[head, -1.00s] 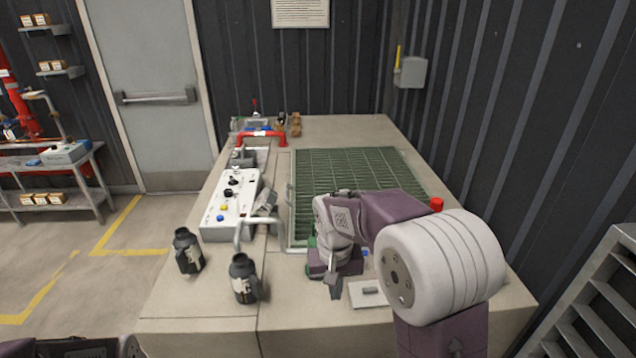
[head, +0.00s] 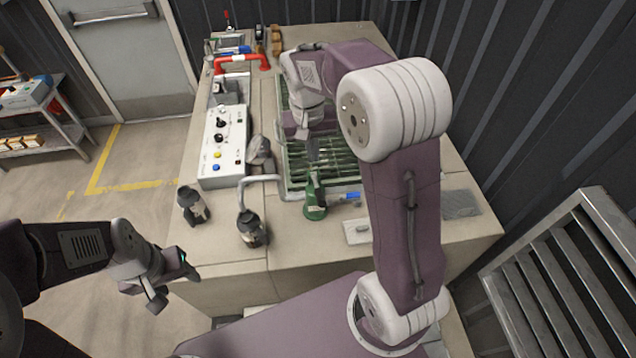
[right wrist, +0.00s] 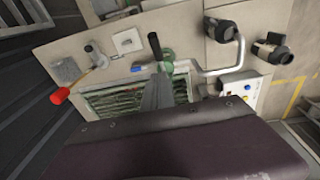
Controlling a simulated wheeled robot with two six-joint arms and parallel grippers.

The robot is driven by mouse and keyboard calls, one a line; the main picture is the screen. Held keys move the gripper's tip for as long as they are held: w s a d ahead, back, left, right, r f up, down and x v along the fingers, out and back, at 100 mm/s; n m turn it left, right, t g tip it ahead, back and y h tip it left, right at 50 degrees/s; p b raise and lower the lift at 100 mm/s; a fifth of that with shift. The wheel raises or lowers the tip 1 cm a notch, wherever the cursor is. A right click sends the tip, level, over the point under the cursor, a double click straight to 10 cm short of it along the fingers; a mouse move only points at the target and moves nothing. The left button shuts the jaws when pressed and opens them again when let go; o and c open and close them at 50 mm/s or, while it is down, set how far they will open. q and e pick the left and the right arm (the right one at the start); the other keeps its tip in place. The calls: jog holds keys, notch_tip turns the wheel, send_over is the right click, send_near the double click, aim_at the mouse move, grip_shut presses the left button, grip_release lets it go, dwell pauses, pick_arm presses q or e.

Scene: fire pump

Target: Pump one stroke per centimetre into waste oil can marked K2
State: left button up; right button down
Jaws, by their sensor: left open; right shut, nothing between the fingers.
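Two black cans with pale labels stand on the bench, a left one (head: 193,205) and a right one (head: 251,228). Their markings are too small to read. A silver bent pipe (head: 262,179) ends over the right can. A small green pump-like device (head: 315,203) stands at the near edge of the grate; it also shows in the right wrist view (right wrist: 166,60). My right gripper (head: 312,152) is shut and empty, pointing down over the grate behind the green device. My left gripper (head: 177,287) is open and empty, in front of the bench at left, apart from the cans.
A white control box (head: 222,150) with knobs and buttons stands left of the green grate (head: 345,172). A red pipe (head: 241,60) is behind it. A small pale plate (head: 357,231) lies near the front. A slatted metal unit (head: 570,260) stands at right.

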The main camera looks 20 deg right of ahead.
notch_tip(320, 180, down, 6)
jog(key=w+p, duration=0.1)
jog(key=w, duration=0.1)
jog(key=p, duration=0.2)
send_over(319, 193)
jog(key=f, duration=0.6)
jog(key=shift+a+f, duration=0.25)
jog(key=shift+f, duration=0.15)
jog(key=shift+f+p, duration=0.3)
jog(key=shift+f, duration=0.3)
pick_arm(q)
jog(key=r, duration=0.1)
jog(key=w+r, duration=0.1)
jog(key=r, duration=0.1)
jog(key=shift+w+r, duration=0.15)
jog(key=shift+w, duration=0.05)
jog(key=shift+s, duration=0.15)
pick_arm(e)
jog(key=shift+s, duration=0.15)
